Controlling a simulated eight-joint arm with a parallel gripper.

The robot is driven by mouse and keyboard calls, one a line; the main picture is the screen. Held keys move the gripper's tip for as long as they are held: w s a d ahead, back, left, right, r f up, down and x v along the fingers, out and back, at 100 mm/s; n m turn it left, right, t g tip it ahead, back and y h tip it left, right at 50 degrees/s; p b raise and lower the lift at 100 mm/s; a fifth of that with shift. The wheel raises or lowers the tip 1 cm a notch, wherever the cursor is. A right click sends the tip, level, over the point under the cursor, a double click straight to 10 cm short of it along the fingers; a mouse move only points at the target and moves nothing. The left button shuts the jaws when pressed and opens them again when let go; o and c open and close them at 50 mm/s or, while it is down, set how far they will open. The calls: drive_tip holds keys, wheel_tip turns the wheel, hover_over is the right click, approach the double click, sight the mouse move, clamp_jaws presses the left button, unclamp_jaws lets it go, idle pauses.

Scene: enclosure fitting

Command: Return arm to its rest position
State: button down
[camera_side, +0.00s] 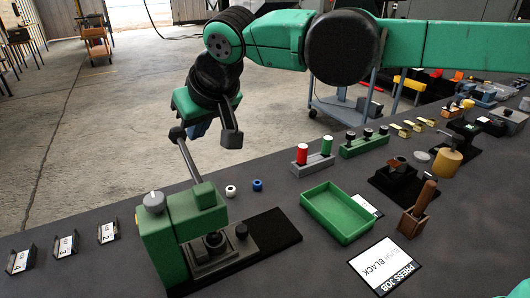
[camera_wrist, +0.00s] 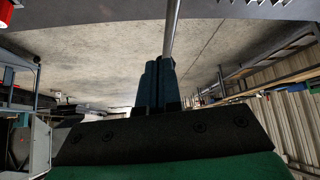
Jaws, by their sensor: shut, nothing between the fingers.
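My green and black arm reaches in from the right in the side view. My gripper (camera_side: 197,130) hangs above the left part of the bench, close to the black knob (camera_side: 177,134) of the press lever (camera_side: 188,160). In the wrist view the dark blue fingers of my gripper (camera_wrist: 155,65) are together with nothing between them. A metal rod (camera_wrist: 172,25) shows beyond the fingertips; I cannot tell whether they touch it. The green press (camera_side: 170,225) stands below my gripper, its lever tilted up and to the left.
A white ring (camera_side: 231,190) and a blue ring (camera_side: 257,185) lie behind the press. A green tray (camera_side: 337,212), a job card (camera_side: 385,266) and a red-and-green-topped stand (camera_side: 313,164) are to the right. The bench's back edge has open floor (camera_side: 110,120) beyond.

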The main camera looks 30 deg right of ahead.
drive_tip(key=s+d+f+m, duration=0.1)
drive_tip(key=s+d+f, duration=0.2)
drive_tip(key=s+d, duration=0.4)
drive_tip(key=s+d+f+m+h, duration=0.1)
drive_tip(key=s+d+f, duration=0.3)
drive_tip(key=d, duration=1.1)
drive_tip(key=s, duration=0.3)
drive_tip(key=shift+s+d+f+h, duration=0.15)
drive_tip(key=shift+d+f+h, duration=0.15)
drive_tip(key=shift+d, duration=0.05)
